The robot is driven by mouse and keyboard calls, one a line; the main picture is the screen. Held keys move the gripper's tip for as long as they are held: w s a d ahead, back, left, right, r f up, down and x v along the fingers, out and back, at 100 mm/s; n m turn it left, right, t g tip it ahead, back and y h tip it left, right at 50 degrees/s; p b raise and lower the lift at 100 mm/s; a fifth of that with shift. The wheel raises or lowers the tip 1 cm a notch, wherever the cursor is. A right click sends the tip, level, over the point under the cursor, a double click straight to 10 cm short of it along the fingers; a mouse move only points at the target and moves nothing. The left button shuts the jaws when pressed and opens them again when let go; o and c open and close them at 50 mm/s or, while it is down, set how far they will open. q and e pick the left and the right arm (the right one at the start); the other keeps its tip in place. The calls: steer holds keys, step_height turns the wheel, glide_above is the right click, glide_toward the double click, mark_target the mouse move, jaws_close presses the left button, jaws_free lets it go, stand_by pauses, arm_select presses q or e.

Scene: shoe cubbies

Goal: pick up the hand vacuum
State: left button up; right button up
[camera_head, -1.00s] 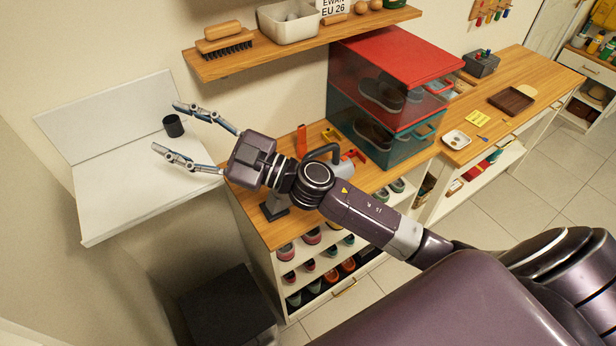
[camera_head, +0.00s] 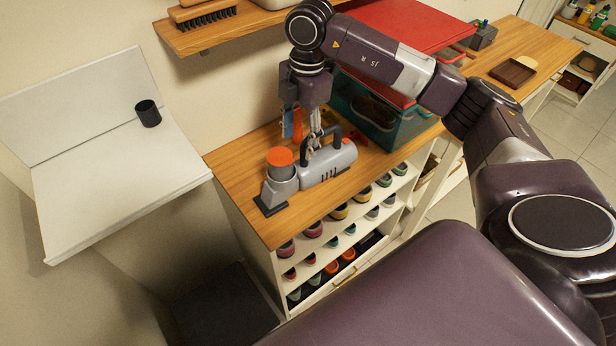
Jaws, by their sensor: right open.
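The hand vacuum (camera_head: 327,165) lies on the wooden top of the shoe cubby. It has a grey body, a dark arched handle, an orange cap and a dark nozzle at its left end. My right gripper (camera_head: 307,143) points down from above, with its open fingers at the vacuum's handle. One finger shows near the left side of the handle. Whether the fingers touch the handle or straddle it I cannot tell. My left gripper is not in view.
A clear bin with a red lid (camera_head: 400,38) stands close behind the right arm. A wall shelf (camera_head: 215,38) with a brush (camera_head: 203,15) is above. A white side surface (camera_head: 115,190) with a black cup (camera_head: 148,114) is at left.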

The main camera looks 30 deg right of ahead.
mark_target(312, 161)
steer(key=d, duration=0.1)
steer(key=d+m+h, duration=0.1)
steer(key=d, duration=0.1)
steer(key=shift+f+b, duration=0.3)
steer(key=shift+f, duration=0.1)
steer(key=shift+d+f+p, duration=0.15)
steer(key=shift+f+p, duration=0.25)
steer(key=shift+f, duration=0.2)
steer(key=f+p, duration=0.2)
steer(key=f, duration=0.3)
steer(key=shift+w+d+f+p, duration=0.2)
steer(key=shift+w+f+p, duration=0.05)
steer(key=shift+p, duration=0.15)
steer(key=shift+f, duration=0.35)
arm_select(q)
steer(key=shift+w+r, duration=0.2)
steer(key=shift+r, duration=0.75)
arm_select(e)
steer(key=shift+c, duration=0.3)
steer(key=c, duration=0.8)
steer(key=shift+s, duration=0.1)
jaws_close()
steer(key=shift+a, duration=0.1)
